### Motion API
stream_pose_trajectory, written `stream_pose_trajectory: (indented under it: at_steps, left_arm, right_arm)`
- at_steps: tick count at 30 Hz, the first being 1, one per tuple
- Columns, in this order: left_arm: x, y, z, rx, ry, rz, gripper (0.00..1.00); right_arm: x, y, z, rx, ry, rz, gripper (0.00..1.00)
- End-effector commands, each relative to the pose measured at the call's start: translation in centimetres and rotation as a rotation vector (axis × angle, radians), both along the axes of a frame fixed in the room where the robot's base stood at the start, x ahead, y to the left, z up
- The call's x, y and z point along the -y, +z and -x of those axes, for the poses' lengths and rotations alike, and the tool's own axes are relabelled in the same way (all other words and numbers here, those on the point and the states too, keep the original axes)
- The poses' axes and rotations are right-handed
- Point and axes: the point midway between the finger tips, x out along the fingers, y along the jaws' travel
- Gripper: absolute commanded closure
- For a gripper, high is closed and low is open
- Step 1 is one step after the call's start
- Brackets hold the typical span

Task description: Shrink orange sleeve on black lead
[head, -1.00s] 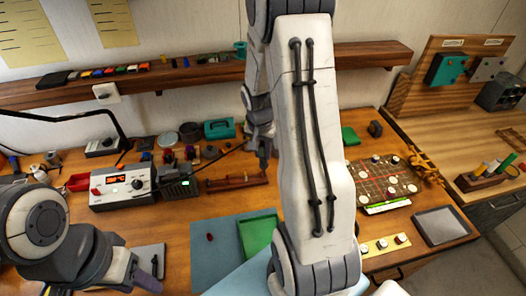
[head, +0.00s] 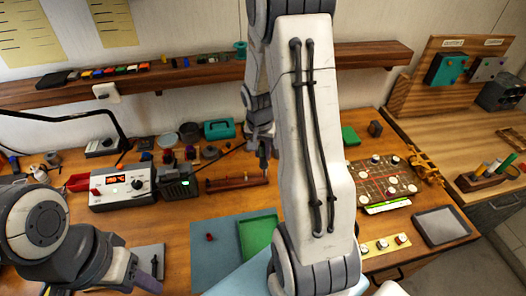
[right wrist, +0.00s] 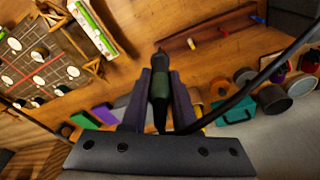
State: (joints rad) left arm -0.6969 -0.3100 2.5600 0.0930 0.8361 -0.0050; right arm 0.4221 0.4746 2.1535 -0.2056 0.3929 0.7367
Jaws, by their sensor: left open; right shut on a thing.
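My right gripper (right wrist: 160,95) is shut on a dark tool with a green grip (right wrist: 161,85) in the right wrist view. The tool's dark tip points away from the gripper, toward the bench. In the head view the right gripper (head: 264,155) is small and partly hidden by my own arm, close to a wooden holder (head: 235,184). That holder (right wrist: 205,32) also shows in the wrist view, with small red, yellow and blue pieces on it. I cannot make out the orange sleeve or the black lead for certain. My left gripper (head: 152,274) is open at the lower left.
A white station (head: 122,188) with a lit display stands left of the holder. A blue mat (head: 210,262) with a small red piece (head: 210,237) and a green tray (head: 257,236) lie in front. A circuit board (head: 383,182) is at the right. A black cable (right wrist: 240,95) crosses the wrist view.

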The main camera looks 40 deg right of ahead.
Motion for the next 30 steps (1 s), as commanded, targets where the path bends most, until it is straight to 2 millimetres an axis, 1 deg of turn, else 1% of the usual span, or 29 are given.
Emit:
stream_pose_trajectory:
  at_steps: [5, 27, 30]
  left_arm:
    - [0.0, 0.7, 0.0, 0.0, 0.0, 0.0, 0.5]
    - [0.0, 5.1, 0.0, 0.0, 0.0, 0.0, 0.5]
    - [0.0, 5.3, 0.0, 0.0, 0.0, 0.0, 0.5]
  right_arm:
    - [0.0, 0.9, 0.1, 0.001, 0.0, 0.0, 1.0]
    - [-0.4, 6.8, 0.8, 0.0, 0.001, 0.001, 1.0]
    - [-0.4, 7.1, 0.9, 0.0, 0.001, 0.0, 1.0]
